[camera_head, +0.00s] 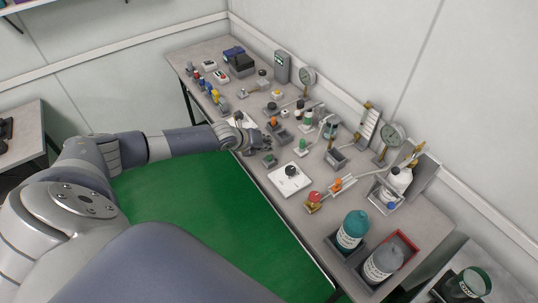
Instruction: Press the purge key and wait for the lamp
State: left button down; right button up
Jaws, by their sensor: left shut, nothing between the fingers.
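My left arm reaches in from the left over the bench (260,172). My left gripper (260,142) is shut and empty, low over the bench's front part, close to small grey fixtures with orange and green tops. I cannot tell whether it touches anything. I cannot make out which part is the purge key or the lamp; labels are too small to read. Small boxes with coloured parts stand at the far left end, among them a light box with red and green spots (217,76) and a dark box (242,66). My right gripper is not in view.
A white plate with a black knob (290,178) lies right of the gripper. A teal bottle (352,230) and a grey bottle (382,264) stand at the near right end. The wall closes the back.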

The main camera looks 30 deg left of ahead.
pick_arm(q)
notch_tip(320, 180, up, 3)
jog(key=shift+r+p, duration=0.15)
jog(key=shift+p, duration=0.75)
